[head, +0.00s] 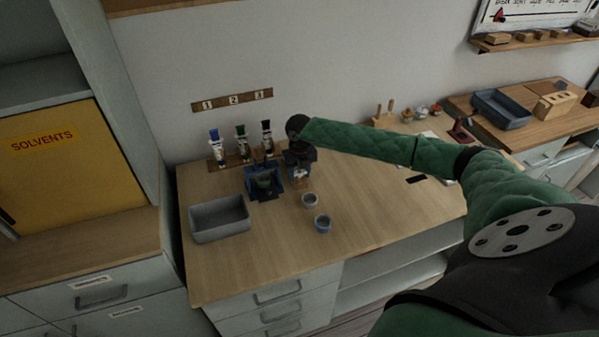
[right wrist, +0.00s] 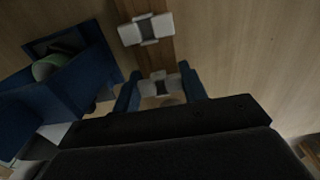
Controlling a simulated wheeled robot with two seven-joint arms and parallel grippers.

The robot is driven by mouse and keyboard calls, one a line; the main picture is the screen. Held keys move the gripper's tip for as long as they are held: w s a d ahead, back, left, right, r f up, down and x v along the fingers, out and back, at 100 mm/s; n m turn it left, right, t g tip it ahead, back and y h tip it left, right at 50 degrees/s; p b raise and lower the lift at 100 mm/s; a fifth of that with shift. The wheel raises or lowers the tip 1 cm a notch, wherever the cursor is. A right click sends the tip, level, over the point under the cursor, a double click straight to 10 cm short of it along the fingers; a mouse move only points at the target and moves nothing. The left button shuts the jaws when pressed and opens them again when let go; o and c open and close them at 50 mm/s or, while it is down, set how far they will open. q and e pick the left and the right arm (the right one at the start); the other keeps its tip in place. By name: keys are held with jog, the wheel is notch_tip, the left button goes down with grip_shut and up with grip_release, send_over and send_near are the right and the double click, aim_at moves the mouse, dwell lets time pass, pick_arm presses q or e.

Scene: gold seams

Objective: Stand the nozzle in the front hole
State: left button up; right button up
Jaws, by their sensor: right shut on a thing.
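My right gripper (head: 300,172) is above the table, just right of a blue holder. In the right wrist view its two blue fingers (right wrist: 160,88) are closed on a small pale piece, probably the nozzle, mostly hidden between them. A narrow wooden strip (right wrist: 158,60) lies beneath the fingers, and a white fitting with a dark middle (right wrist: 146,29) sits on it. I cannot make out the front hole, or whether the held piece touches the wood. My left gripper is not in view.
The blue holder (head: 252,179) with a green piece (right wrist: 47,67) stands close left of the gripper. Several capped tubes (head: 241,144) stand behind. The table's front right is clear.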

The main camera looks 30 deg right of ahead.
jog(key=shift+f, duration=0.5)
dwell(0.7)
jog(key=o, duration=0.8)
jog(key=shift+o, duration=0.2)
jog(key=shift+r, duration=0.1)
jog(key=shift+r+p, duration=2.05)
jog(key=shift+r, duration=0.4)
